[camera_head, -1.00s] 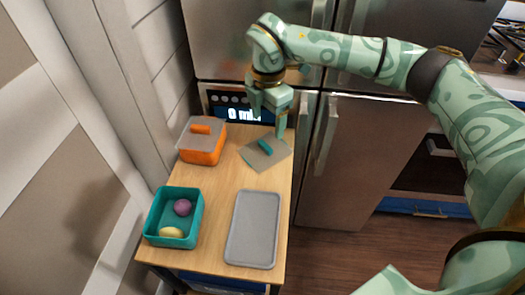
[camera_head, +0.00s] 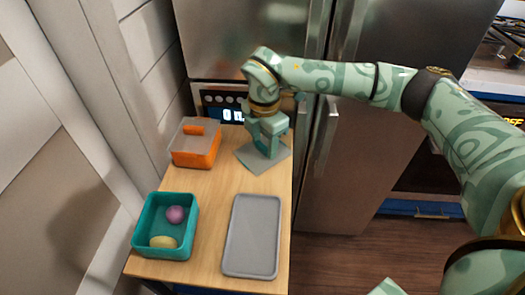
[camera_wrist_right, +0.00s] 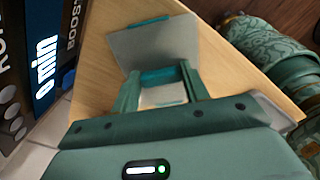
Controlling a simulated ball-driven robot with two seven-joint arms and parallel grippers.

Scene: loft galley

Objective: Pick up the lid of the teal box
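The lid is a flat grey square (camera_head: 280,161) with a teal bar handle, lying on the wooden table. In the right wrist view, its grey plate (camera_wrist_right: 158,42) and teal handle (camera_wrist_right: 158,78) show. My right gripper (camera_head: 265,148) points down over the middle of the lid. Its two fingers (camera_wrist_right: 162,76) are apart, one at each end of the handle; I see no clear grip on it. The teal box (camera_head: 137,226) stands without a lid at the table's front left, holding a purple ball (camera_head: 175,214) and a yellow oval item (camera_head: 163,242). My left gripper is not in view.
An orange box (camera_head: 196,157) with a grey lid stands left of the teal-handled lid. A grey tray (camera_head: 252,235) lies at the table's front right. A dark appliance with a lit display (camera_head: 225,113) is behind the table. Bare wood lies between the boxes and tray.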

